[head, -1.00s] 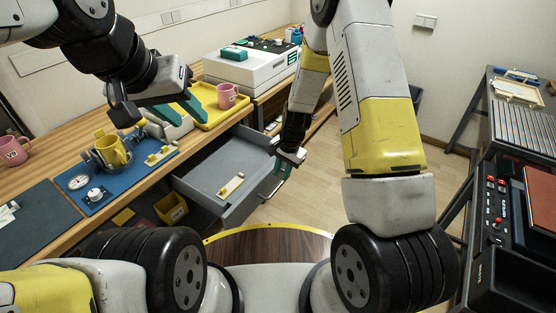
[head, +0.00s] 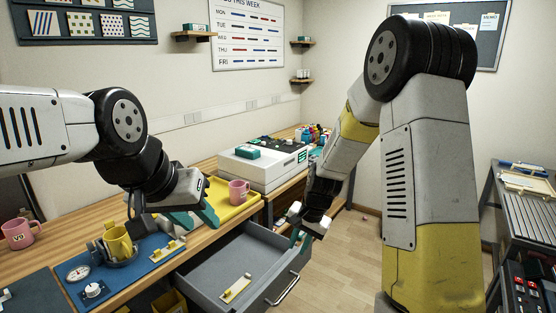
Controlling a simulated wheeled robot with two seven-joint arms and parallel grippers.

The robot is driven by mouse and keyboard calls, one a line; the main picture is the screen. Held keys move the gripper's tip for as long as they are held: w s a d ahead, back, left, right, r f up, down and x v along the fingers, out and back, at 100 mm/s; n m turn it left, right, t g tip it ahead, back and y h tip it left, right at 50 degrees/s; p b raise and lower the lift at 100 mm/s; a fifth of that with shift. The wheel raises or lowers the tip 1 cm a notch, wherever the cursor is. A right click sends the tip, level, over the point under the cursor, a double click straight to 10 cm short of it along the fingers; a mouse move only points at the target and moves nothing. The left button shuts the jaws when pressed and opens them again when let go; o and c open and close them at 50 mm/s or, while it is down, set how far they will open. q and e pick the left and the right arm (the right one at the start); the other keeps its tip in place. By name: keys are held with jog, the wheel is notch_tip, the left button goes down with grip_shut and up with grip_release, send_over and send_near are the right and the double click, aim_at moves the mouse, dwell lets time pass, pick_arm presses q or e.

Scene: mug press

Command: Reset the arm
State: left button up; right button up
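My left gripper (head: 198,214) is over the wooden worktop, in front of the yellow tray (head: 236,205). Its two teal fingers are apart, with nothing seen between them. My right gripper (head: 298,238) hangs at the far end of the open grey drawer (head: 226,262). Its teal fingertips are small and partly hidden, so I cannot tell whether they are open. My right arm (head: 420,170) rises large on the right side of the picture.
A pink mug (head: 238,191) stands on the yellow tray, and another pink mug (head: 20,234) at the left. A yellow mug (head: 118,243) sits in a holder on a blue mat (head: 124,279). A white machine (head: 262,166) stands behind. The floor (head: 345,262) right of the drawer is clear.

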jog(key=s+d+r+n+t, duration=0.15)
jog(key=s+r, duration=0.25)
jog(key=r, duration=0.4)
jog(key=s+d+r+n+t, duration=0.1)
jog(key=s+d+r, duration=0.15)
jog(key=r, duration=0.45)
jog(key=s+d+r+n, duration=0.1)
jog(key=s+d+r, duration=0.1)
jog(key=s+r, duration=0.2)
jog(key=s+d+r+n+t, duration=0.1)
jog(key=s+r, duration=0.3)
jog(key=s, duration=0.7)
jog(key=shift+d+r+n, duration=0.4)
jog(key=shift+d+n, duration=0.05)
jog(key=shift+n, duration=0.3)
jog(key=shift+t, duration=0.25)
